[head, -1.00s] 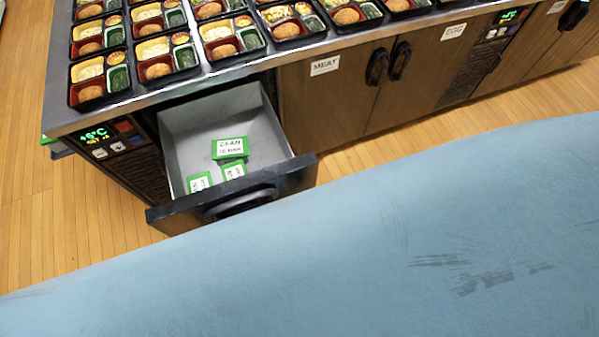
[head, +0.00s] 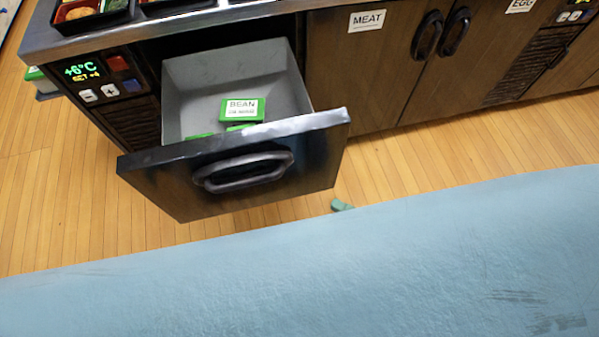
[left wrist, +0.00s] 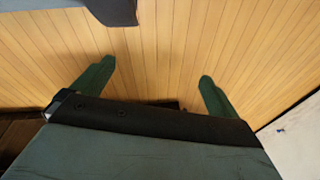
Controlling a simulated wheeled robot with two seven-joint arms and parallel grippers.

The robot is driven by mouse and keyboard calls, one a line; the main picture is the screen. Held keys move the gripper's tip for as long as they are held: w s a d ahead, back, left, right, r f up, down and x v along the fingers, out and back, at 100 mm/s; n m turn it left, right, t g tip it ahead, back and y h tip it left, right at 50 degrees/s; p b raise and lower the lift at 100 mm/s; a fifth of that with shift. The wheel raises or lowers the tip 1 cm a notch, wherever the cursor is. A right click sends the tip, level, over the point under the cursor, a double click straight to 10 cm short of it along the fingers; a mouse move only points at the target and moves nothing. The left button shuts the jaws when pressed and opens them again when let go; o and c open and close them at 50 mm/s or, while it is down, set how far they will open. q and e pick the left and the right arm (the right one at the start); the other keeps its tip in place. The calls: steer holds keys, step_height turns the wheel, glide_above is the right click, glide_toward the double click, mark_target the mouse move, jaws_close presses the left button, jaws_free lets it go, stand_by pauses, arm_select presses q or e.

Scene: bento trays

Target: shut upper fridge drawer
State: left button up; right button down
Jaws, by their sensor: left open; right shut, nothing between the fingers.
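The upper fridge drawer (head: 300,127) stands pulled out from under the counter. Its dark front has a black loop handle (head: 243,172). Green boxes lie in its grey tray, one labelled BEAN (head: 242,108); others are partly hidden by the front. My right gripper (head: 342,205) shows only as a small green tip right of and below the drawer front, apart from it in the picture; the rest is hidden behind my blue body. My left gripper (left wrist: 153,82) is open and empty above the wooden floor in the left wrist view.
The steel counter edge (head: 190,24) runs above the drawer, with bento trays (head: 95,12) on it. A control panel (head: 103,76) is left of the drawer. Cabinet doors labelled MEAT (head: 367,20) are shut at the right. Floor (head: 430,150) in front is clear.

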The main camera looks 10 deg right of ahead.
mark_target(299, 170)
arm_select(q)
steer(key=w+d+r+b, duration=0.1)
steer(key=w+r+b, duration=0.1)
steer(key=w+r, duration=0.2)
steer(key=shift+r, duration=0.55)
arm_select(e)
steer(key=shift+w+d+x, duration=0.35)
steer(key=shift+x, duration=1.7)
steer(key=shift+w+d+x, duration=0.35)
steer(key=shift+w+x, duration=0.05)
steer(key=shift+x, duration=1.6)
steer(key=shift+w+d+x, duration=0.35)
steer(key=shift+x, duration=1.7)
arm_select(q)
steer(key=shift+d, duration=0.1)
